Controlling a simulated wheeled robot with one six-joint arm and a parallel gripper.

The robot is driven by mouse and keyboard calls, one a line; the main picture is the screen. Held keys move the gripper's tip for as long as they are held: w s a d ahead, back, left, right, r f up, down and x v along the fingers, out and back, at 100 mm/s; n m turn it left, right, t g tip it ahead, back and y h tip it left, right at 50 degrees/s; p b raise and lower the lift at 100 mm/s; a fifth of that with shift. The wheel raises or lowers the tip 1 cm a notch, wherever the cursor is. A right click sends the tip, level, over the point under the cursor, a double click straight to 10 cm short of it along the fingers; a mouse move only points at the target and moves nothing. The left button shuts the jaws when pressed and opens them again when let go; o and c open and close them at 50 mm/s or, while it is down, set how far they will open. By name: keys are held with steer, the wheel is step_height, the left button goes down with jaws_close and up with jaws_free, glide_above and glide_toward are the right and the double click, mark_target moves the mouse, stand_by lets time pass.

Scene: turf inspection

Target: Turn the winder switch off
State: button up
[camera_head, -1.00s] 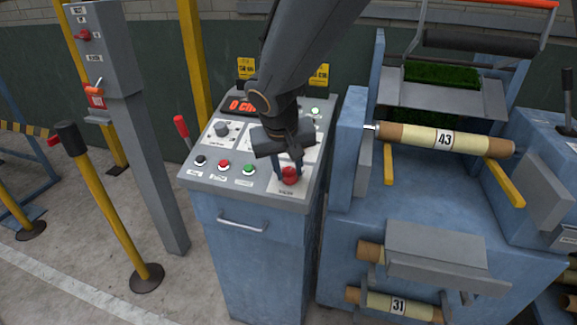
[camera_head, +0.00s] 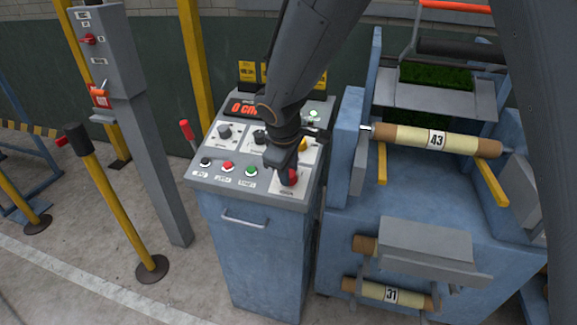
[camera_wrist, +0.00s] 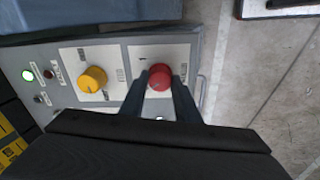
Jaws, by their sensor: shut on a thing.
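My gripper (camera_head: 284,172) is down at the near right corner of the sloping control panel (camera_head: 207,177). Its fingers are shut on a red knob (camera_head: 293,178), partly hidden by the gripper. In the wrist view the red knob (camera_wrist: 159,78) sits between the two dark fingers, on a white plate with small marks that I cannot read clearly. Beside it is a yellow rotary knob (camera_wrist: 92,80), which also shows in the head view (camera_head: 303,144). I cannot read which label names the winder.
The panel has black, red and green buttons (camera_head: 251,171) and a red-lit display (camera_head: 243,108). A blue roller stand (camera_head: 345,140) is close on the right. A post with a red switch (camera_head: 89,39) and a yellow barrier pole (camera_head: 122,205) stand left.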

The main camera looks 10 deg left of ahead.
steer(key=shift+n+p, duration=0.7)
steer(key=shift+n, duration=0.4)
steer(key=o, duration=1)
steer(key=shift+o, duration=0.2)
steer(key=shift+r, duration=0.1)
steer(key=b+v, duration=0.1)
steer(key=v, duration=0.6)
steer(key=shift+r+b, duration=0.3)
steer(key=shift+b, duration=0.05)
steer(key=shift+s, duration=0.1)
